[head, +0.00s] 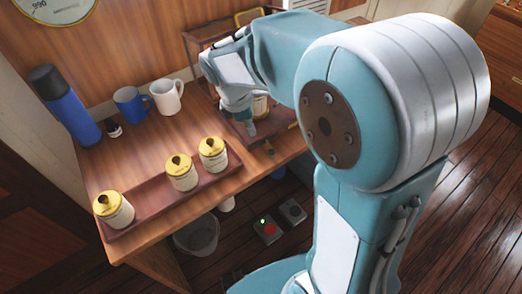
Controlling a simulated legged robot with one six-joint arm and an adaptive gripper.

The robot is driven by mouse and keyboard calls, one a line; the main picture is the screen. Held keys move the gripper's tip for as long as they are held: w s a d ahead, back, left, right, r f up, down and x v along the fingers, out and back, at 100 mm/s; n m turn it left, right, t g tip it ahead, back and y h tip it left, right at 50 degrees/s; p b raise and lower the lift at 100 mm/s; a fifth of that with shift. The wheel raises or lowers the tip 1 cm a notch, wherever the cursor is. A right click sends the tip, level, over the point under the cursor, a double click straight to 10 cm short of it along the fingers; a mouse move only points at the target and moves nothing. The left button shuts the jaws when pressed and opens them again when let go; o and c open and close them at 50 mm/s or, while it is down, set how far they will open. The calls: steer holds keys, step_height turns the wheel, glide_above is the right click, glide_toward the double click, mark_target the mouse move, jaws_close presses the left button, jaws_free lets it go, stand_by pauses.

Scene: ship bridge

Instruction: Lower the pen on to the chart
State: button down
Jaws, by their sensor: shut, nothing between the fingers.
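My gripper (248,127) is shut and empty. It points down over the front of a glass-sided, dark-framed case on a reddish base (281,122) at the right end of the wooden desk. Just behind and right of the gripper, a cream cylinder with a yellowish top (261,106) shows partly; I cannot tell whether it carries the chart. No pen can be made out. My arm and gripper hide much of the case. Whether the gripper touches anything in it is unclear.
A reddish tray (150,207) with three yellow-lidded jars lies along the desk (150,158). Behind stand a blue flask (66,112), a small bottle (113,128), a blue mug (131,103) and a white mug (166,97). A bin (197,237) stands on the floor below.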

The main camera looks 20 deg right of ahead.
mark_target(264, 158)
steer(key=shift+f, duration=0.1)
steer(key=x, duration=1)
steer(key=shift+s, duration=0.1)
